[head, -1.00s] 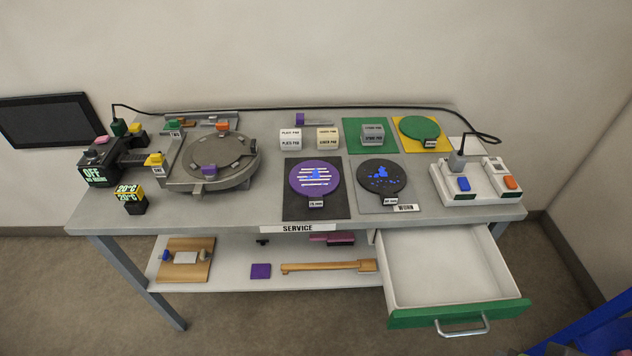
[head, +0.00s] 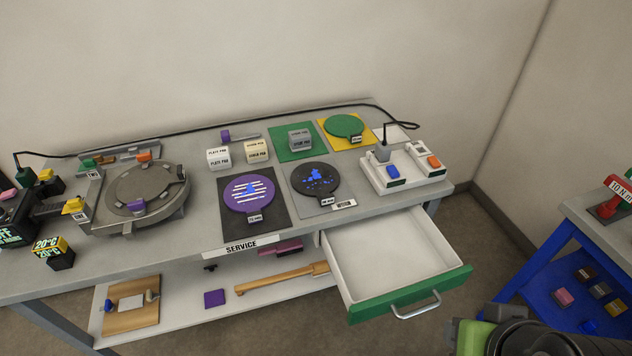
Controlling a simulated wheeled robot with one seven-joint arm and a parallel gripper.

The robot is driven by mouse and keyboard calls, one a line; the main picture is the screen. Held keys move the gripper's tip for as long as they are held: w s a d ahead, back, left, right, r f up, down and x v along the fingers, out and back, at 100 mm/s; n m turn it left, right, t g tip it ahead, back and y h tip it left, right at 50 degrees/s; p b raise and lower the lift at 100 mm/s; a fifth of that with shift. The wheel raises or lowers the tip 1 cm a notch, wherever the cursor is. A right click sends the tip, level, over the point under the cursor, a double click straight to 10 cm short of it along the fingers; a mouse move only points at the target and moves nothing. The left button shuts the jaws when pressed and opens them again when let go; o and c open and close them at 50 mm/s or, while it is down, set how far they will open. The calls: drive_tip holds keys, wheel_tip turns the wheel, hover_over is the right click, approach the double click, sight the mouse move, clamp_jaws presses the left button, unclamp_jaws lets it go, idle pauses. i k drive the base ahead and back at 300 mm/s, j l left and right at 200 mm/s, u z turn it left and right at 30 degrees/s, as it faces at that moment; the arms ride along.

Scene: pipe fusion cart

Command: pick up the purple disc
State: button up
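The purple disc (head: 248,193) lies flat on a black mat (head: 278,232) on the cart's top, left of a dark grey disc. White stripes and a blue patch mark its face, and a small tag sits at its front edge. Nothing is touching it from my side. Part of my arm, green and black, shows at the bottom right corner, well away from the disc. My gripper's fingertips are not visible.
The dark grey disc (head: 316,179) has blue spots. A green disc (head: 344,125) lies on a yellow mat behind. White and grey pad blocks stand behind the purple disc. The drawer (head: 390,258) is open and empty. A blue cart (head: 535,255) stands at the right.

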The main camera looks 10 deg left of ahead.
sight(250, 194)
drive_tip(key=u, duration=1.35)
drive_tip(key=i+j, duration=0.25)
drive_tip(key=i, duration=0.15)
drive_tip(key=i+j+u, duration=0.15)
drive_tip(key=i, duration=0.3)
drive_tip(key=i+j, duration=0.3)
drive_tip(key=i, duration=0.15)
